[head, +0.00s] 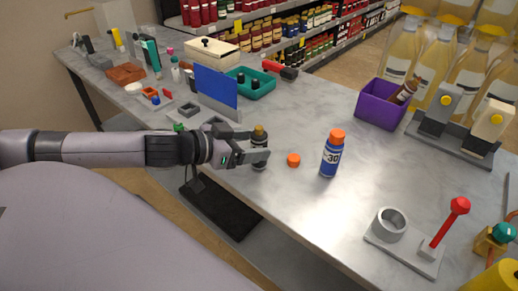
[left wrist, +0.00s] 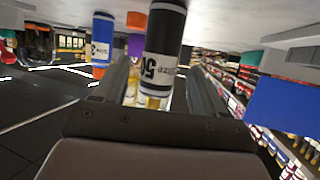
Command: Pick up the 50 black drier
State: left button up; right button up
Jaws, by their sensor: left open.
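The 50 black drier (head: 259,136) is a small dark bottle with a yellowish top, standing on the grey table near its front edge. My left gripper (head: 262,148) is at the bottle with its fingers around it, hiding part of it. In the left wrist view the black bottle (left wrist: 164,45) with a white label reading 50 appears upside down between the two open fingers (left wrist: 165,85). I cannot tell whether either finger touches it. My right gripper is not in view.
An orange cap (head: 293,160) and a blue bottle marked 30 (head: 332,155) with an orange cap stand to the right. A blue panel (head: 216,92) stands behind the gripper. A purple bin (head: 379,109) and a red-knobbed lever stand (head: 427,246) are farther right.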

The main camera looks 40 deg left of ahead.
aim_at(264, 144)
pick_arm(q)
jog(key=shift+p+x, duration=0.3)
jog(key=shift+x, duration=1.75)
jog(key=shift+r, duration=0.1)
jog(key=c, duration=1.2)
